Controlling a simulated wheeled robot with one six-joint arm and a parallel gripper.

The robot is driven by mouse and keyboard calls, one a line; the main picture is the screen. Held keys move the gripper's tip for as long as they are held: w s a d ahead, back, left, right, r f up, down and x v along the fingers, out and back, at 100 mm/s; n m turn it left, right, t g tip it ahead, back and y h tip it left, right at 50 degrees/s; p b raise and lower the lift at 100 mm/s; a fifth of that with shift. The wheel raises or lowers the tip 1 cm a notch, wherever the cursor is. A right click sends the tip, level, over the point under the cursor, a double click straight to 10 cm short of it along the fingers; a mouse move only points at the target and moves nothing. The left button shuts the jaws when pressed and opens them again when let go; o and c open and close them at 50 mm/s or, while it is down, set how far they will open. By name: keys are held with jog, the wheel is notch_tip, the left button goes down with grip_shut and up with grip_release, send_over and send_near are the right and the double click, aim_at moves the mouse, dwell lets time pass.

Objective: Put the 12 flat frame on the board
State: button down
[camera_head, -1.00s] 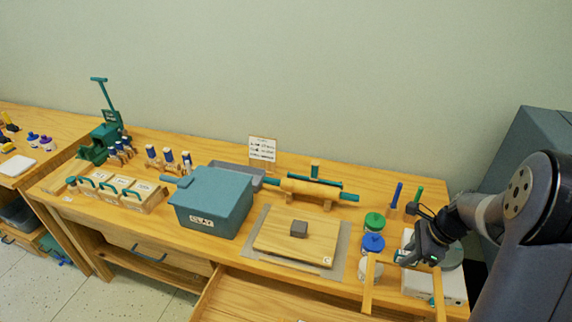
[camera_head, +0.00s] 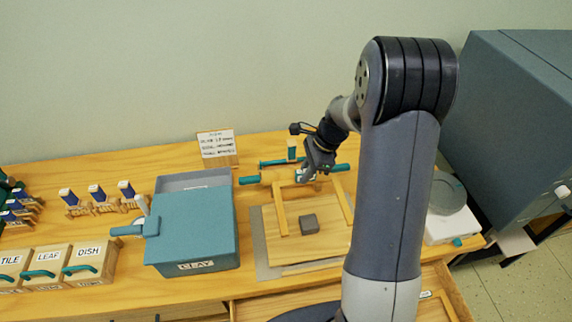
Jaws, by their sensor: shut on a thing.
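My gripper (camera_head: 311,174) is shut on the far bar of a pale wooden frame above the far part of the board. The frame's left side bar (camera_head: 279,207) and right side bar (camera_head: 342,202) extend toward the near side. A small grey-brown clay block (camera_head: 309,224) sits on the wooden board (camera_head: 296,251) and appears between the two bars. I cannot tell whether the frame touches the board. The number on the frame cannot be read. My arm hides the board's right part.
A grey mat (camera_head: 262,252) lies under the board. A teal clay box (camera_head: 196,231) stands to the left. A rolling pin (camera_head: 249,180) with teal handles lies behind the frame. A white device with a round grey top (camera_head: 447,194) stands at right. An open drawer is in front.

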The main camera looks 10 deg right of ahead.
jog(key=shift+w+a+f, duration=0.1)
jog(key=shift+a+f, duration=0.05)
jog(key=shift+f+b, duration=3.65)
jog(key=shift+f, duration=1.1)
jog(key=c, duration=1.3)
grip_release()
jog(key=shift+r, duration=0.1)
notch_tip(320, 180, up, 8)
jog(key=p, duration=0.6)
jog(key=shift+p, duration=0.35)
jog(key=shift+f, duration=0.25)
